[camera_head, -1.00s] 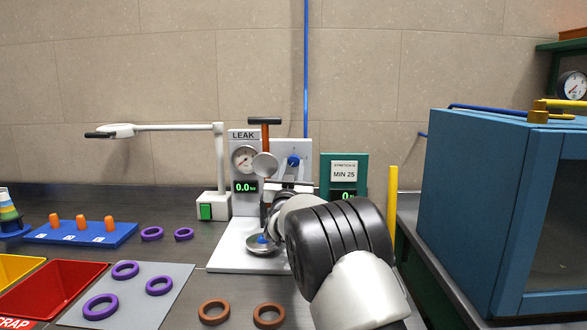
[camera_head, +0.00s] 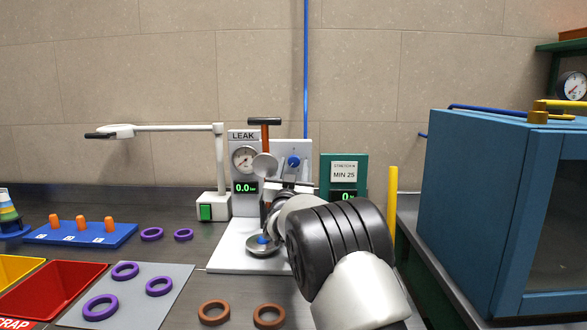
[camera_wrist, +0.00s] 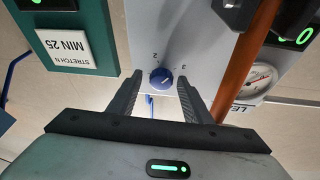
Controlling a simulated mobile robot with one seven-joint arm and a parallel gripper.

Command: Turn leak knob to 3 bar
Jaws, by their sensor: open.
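The blue leak knob (camera_head: 293,162) sits on the light panel of the leak tester (camera_head: 303,148). In the wrist view the knob (camera_wrist: 161,78) has a pale pointer mark, with printed numbers 2 and 3 around it. Which number it points at is unclear. The LEAK readout (camera_head: 246,186) shows 0.0, below a round gauge (camera_head: 244,159). My gripper (camera_wrist: 160,84) is open, its fingers on either side of the knob in the picture. Contact cannot be told. In the head view my gripper (camera_head: 291,186) is just below the knob, partly hidden by my arm.
An orange-brown post with a dark T-handle (camera_head: 265,122) stands close to the knob, beside one finger. A green stretch display (camera_head: 344,171) is to the right. A metal dish (camera_head: 263,245) lies on the white base (camera_head: 226,258). A blue cabinet (camera_head: 475,200) fills the right.

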